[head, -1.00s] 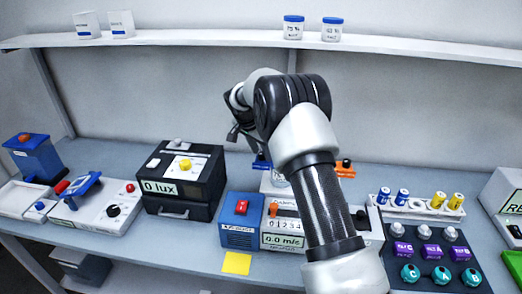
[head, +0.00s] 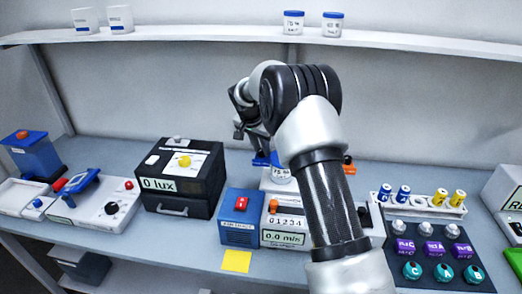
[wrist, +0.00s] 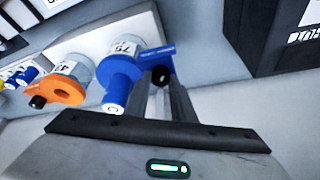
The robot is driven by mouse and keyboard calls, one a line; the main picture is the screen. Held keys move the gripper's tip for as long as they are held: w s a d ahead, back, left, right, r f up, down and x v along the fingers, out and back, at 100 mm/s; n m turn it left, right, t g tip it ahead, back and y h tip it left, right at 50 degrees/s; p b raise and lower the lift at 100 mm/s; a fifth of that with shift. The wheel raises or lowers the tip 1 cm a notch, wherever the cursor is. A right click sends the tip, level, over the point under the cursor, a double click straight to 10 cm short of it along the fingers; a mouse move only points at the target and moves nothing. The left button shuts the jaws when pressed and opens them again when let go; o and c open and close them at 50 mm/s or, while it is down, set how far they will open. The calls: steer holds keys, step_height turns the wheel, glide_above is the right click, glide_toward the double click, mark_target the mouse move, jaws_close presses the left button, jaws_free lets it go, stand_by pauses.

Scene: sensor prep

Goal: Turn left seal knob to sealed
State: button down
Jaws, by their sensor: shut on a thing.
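The left seal is a blue fitting (wrist: 122,86) on a white jar. It has a blue round end and a small black knob (wrist: 161,75) at its side. In the head view its blue part (head: 262,159) shows just below my gripper, above a labelled jar (head: 281,174). My gripper (wrist: 164,82) is shut on the black knob, which sits between the fingertips. The right seal is an orange fitting (wrist: 62,91) with its own black knob (wrist: 37,102); in the head view my arm hides most of it.
A black lux box (head: 181,180) stands to the left. A blue box (head: 240,220) and a counter unit (head: 284,240) stand in front. A battery rack (head: 420,203) and a dark knob panel (head: 437,262) are to the right. The shelf (head: 210,40) runs behind.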

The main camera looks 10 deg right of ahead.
steer(key=n+y+b, duration=0.1)
steer(key=n, duration=0.2)
steer(key=shift+d+n+t+b, duration=0.15)
steer(key=shift+n+t+b, duration=0.15)
steer(key=shift+t, duration=0.1)
steer(key=n+y, duration=0.1)
steer(key=n, duration=0.2)
steer(key=shift+d+r+n+y, duration=0.1)
steer(key=shift+n+y, duration=0.2)
steer(key=shift+y, duration=0.1)
steer(key=n+y+p, duration=0.1)
steer(key=n, duration=0.3)
steer(key=shift+d+n+y, duration=0.1)
steer(key=shift+n+y, duration=0.2)
steer(key=shift+y, duration=0.1)
steer(key=n+g+y, duration=0.1)
steer(key=n, duration=0.3)
steer(key=shift+p, duration=0.35)
steer(key=shift+n, duration=0.3)
steer(key=c, duration=1.5)
jaws_free()
steer(key=shift+d, duration=0.1)
